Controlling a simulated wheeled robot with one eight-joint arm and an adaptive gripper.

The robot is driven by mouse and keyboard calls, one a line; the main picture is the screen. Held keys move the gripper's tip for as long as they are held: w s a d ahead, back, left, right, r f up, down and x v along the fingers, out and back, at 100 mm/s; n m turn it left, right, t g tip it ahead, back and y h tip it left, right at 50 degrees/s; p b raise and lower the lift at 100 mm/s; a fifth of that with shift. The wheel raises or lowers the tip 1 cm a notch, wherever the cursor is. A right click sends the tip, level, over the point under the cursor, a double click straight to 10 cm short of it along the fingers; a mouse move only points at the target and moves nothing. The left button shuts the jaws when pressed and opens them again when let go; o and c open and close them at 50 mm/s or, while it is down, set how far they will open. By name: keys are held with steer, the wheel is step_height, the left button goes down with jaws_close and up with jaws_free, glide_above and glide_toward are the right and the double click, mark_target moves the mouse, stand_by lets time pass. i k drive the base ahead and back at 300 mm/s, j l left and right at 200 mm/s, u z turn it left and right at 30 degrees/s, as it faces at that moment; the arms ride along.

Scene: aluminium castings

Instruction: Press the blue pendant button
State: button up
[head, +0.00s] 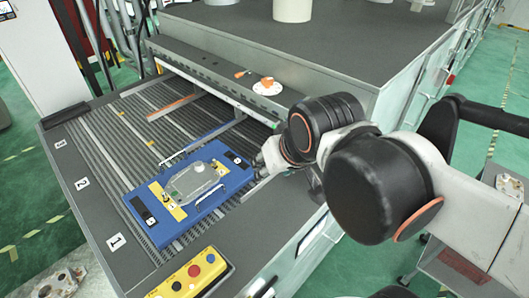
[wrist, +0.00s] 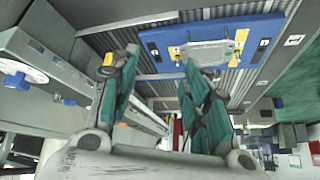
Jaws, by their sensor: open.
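The yellow pendant box (head: 190,278) lies at the front edge of the machine bed in the head view. It carries several round buttons, among them a red button (head: 194,270). My gripper (head: 262,163) is beyond and to the right of the pendant, near the right end of the blue fixture plate, apart from the pendant. In the wrist view my gripper (wrist: 160,62) has its two green-padded fingers spread, with nothing held between them. I cannot make out the pendant there.
The blue fixture plate (head: 150,205) holds a grey casting (head: 193,182) and has raised handles. It lies on the slatted bed (head: 85,150), and also shows in the wrist view (wrist: 155,42). A raised dark machine deck (head: 300,45) stands behind.

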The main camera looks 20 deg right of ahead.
mark_target(210, 258)
steer(key=u, duration=1.25)
